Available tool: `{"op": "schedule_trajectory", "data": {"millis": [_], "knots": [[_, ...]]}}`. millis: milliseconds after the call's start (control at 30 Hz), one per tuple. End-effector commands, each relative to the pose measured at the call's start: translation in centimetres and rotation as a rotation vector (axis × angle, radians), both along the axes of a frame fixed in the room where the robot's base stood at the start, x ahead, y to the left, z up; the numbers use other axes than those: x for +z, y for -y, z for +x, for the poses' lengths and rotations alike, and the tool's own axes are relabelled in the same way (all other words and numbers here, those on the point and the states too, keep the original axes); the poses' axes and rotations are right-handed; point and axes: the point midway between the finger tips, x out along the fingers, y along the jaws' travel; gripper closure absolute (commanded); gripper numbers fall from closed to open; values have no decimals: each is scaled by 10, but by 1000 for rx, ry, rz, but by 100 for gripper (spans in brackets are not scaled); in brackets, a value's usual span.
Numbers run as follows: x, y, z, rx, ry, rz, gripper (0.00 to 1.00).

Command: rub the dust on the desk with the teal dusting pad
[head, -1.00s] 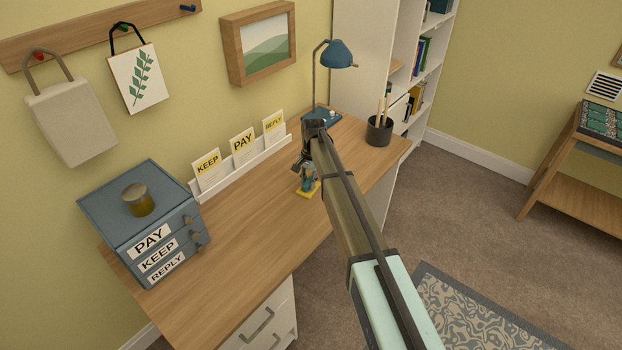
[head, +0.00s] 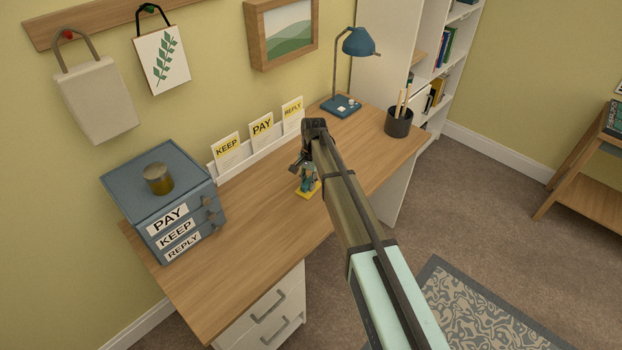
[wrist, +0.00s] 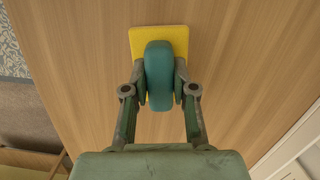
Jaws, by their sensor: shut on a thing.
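My gripper (head: 308,172) is over the middle of the wooden desk (head: 235,255), pointing down. It is shut on the teal dusting pad (wrist: 158,75), with one finger on each side of the teal grip. Under the grip is a flat yellow base (wrist: 174,38), which also shows below the fingers in the head view (head: 306,192). The base is at or very close to the desk top; I cannot tell if it touches. I cannot make out dust on the desk in either view, and my arm hides part of the surface.
A card rack (head: 255,147) runs along the wall. A blue lamp (head: 342,105) and a pen cup (head: 398,122) stand at the far end. The front-left desk top is clear.

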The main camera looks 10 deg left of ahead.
Motion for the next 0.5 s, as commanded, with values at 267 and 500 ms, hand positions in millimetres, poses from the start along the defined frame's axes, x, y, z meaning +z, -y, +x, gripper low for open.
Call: {"op": "schedule_trajectory", "data": {"millis": [267,500], "knots": [[37,3,2,-4,1,0,100],[59,6,3,-7,1,0,100]]}}
